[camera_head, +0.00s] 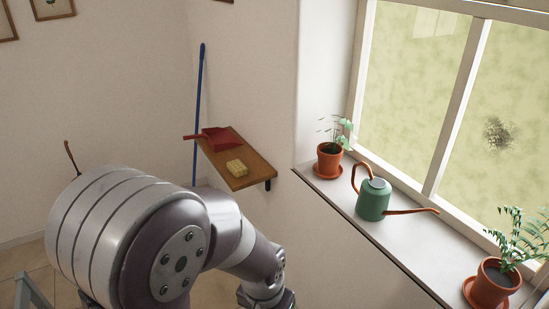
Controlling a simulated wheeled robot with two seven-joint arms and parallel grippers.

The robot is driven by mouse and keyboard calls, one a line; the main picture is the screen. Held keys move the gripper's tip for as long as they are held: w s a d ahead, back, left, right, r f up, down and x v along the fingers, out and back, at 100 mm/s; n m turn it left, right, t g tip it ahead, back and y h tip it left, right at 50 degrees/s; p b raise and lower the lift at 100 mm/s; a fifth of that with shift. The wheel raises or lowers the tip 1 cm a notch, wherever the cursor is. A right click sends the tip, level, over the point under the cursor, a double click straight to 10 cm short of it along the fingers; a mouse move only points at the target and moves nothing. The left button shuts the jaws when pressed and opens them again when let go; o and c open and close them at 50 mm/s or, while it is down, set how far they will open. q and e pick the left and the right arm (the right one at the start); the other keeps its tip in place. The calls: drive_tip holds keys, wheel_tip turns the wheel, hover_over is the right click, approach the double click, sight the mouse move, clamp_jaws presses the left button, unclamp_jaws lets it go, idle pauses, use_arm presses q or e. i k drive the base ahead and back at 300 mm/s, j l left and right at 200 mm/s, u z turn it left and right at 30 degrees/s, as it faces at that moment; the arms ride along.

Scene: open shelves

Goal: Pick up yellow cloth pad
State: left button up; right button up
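The yellow cloth pad (236,167) lies on a small brown wall shelf (262,172), near the middle of the board. A red dustpan (217,138) lies behind it on the same shelf, close to the pad. One of my arms fills the lower left and reaches down toward the bottom edge, in front of and below the shelf. No gripper fingers show in the picture. Nothing is touching the pad from my side.
A white windowsill (337,197) on the right holds a green watering can (373,200) and two potted plants, one at the left end (329,160) and one at lower right (491,284). A blue pole (199,100) stands behind the shelf. The shelf's front end is clear.

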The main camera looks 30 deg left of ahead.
sight(236, 167)
drive_tip(key=i+j, duration=0.25)
drive_tip(key=i+j+z, duration=0.1)
drive_tip(key=j, duration=0.35)
drive_tip(key=i+j, duration=0.3)
drive_tip(key=i+j+z, duration=0.1)
drive_tip(key=i+j, duration=0.15)
drive_tip(key=j, duration=0.15)
drive_tip(key=i+j, duration=0.2)
drive_tip(key=j, duration=0.15)
drive_tip(key=i+j+z, duration=0.1)
drive_tip(key=j, duration=0.3)
drive_tip(key=i+j, duration=0.45)
drive_tip(key=j, duration=0.3)
drive_tip(key=z, duration=0.05)
